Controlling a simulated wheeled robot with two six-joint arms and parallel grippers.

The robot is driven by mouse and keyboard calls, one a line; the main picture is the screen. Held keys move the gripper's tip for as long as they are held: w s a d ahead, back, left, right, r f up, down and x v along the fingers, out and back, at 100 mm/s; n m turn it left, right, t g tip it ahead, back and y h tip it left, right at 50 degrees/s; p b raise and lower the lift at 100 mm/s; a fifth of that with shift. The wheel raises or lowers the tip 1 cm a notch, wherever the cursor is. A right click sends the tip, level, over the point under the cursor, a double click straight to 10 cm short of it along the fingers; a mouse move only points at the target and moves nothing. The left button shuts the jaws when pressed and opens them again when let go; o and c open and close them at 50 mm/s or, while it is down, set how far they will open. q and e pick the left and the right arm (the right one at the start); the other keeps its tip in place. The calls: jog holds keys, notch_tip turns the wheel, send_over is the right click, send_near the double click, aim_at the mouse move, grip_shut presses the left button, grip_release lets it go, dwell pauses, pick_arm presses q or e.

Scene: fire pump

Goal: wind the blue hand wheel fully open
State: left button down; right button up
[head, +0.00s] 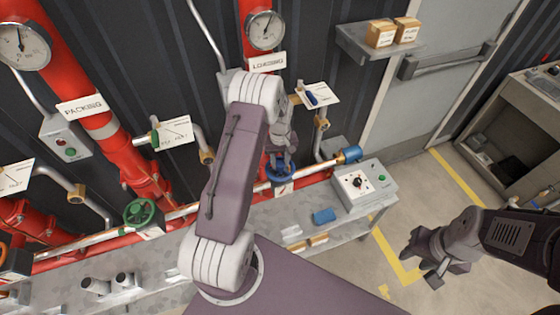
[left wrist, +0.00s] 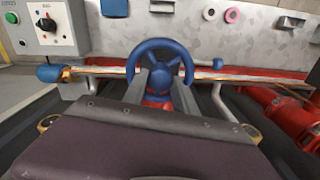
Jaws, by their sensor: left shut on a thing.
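The blue hand wheel (head: 281,178) sits on the red pipework below the LOADING sign, partly hidden behind my left gripper. In the left wrist view the wheel (left wrist: 160,43) shows as a round rim with spokes and a hub. My left gripper (head: 281,156) is at the wheel. Its two fingers (left wrist: 160,90) reach up to the wheel's near side, one on each side of the hub, and are shut on the wheel. The exact contact is hard to see. My right gripper (head: 421,262) is open and empty, above the floor at the right, far from the wheel.
A green hand wheel (head: 140,212) is on the pipe to the left. A grey control box (head: 363,184) with a black knob stands right of the blue wheel. A blue block (head: 323,216) lies on the grey bench. Open floor (head: 420,195) lies at the right.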

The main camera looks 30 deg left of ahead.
pick_arm(q)
jog(key=n, duration=0.6)
jog(key=shift+n, duration=0.5)
jog(key=n, duration=0.8)
jog(key=shift+n, duration=1)
jog(key=n, duration=0.5)
jog(key=shift+n, duration=0.3)
jog(key=c, duration=0.8)
grip_release()
jog(key=shift+c, duration=0.2)
